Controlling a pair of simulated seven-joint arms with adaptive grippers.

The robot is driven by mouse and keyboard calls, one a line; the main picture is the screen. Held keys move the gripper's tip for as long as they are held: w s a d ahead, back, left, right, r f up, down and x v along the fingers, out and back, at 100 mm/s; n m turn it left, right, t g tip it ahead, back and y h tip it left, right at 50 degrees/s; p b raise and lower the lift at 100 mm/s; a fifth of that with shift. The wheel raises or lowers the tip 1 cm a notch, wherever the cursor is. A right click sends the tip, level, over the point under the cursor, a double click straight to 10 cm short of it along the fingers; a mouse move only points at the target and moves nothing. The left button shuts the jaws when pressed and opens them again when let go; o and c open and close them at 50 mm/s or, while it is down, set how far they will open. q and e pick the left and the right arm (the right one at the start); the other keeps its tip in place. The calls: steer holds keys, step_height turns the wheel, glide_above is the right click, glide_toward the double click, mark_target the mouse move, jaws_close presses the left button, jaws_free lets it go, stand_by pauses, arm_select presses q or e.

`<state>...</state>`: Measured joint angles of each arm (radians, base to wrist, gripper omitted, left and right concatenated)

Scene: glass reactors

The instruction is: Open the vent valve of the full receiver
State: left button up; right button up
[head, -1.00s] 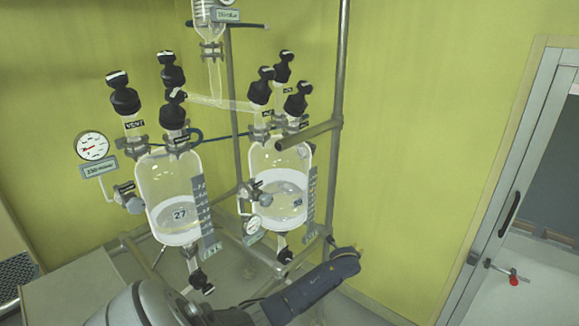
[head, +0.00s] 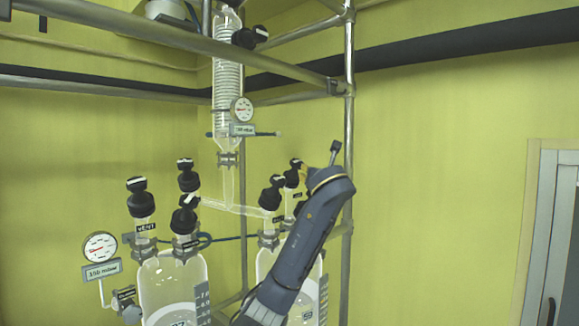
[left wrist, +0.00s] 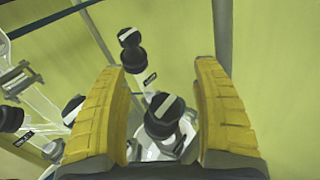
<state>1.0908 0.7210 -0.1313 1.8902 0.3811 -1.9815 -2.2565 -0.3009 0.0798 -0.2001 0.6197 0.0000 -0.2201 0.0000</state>
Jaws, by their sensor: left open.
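The left receiver (head: 172,272), marked 27, and the right receiver (head: 264,264), marked 59, stand side by side; their lower parts are cut off. Black valve knobs with white stripes top both. The left receiver's vent valve (head: 139,193) carries a VENT label; the labels on the right receiver are unreadable. My left gripper (left wrist: 158,66) is open, its yellow fingers on either side of a black knob (left wrist: 165,115), not visibly gripping it. Another striped knob (left wrist: 130,45) is beyond. In the head view my left arm covers part of the right receiver. My right gripper is out of view.
A coiled glass condenser (head: 228,75) with a gauge (head: 241,109) hangs above, joined to the receivers by glass tubing (head: 228,205). Metal frame bars (head: 349,100) stand close to my arm. Another gauge (head: 100,247) is at the left.

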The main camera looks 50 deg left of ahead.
mark_target(298, 164)
arm_select(q)
steer(key=s+a+r+g, duration=0.1)
steer(key=s+a+r, duration=0.1)
steer(key=s+a, duration=0.15)
steer(key=shift+y, duration=0.4)
steer(key=x, duration=1.6)
steer(key=shift+a, duration=0.25)
steer(key=shift+w, duration=0.1)
steer(key=shift+c, duration=0.6)
steer(key=c, duration=1.2)
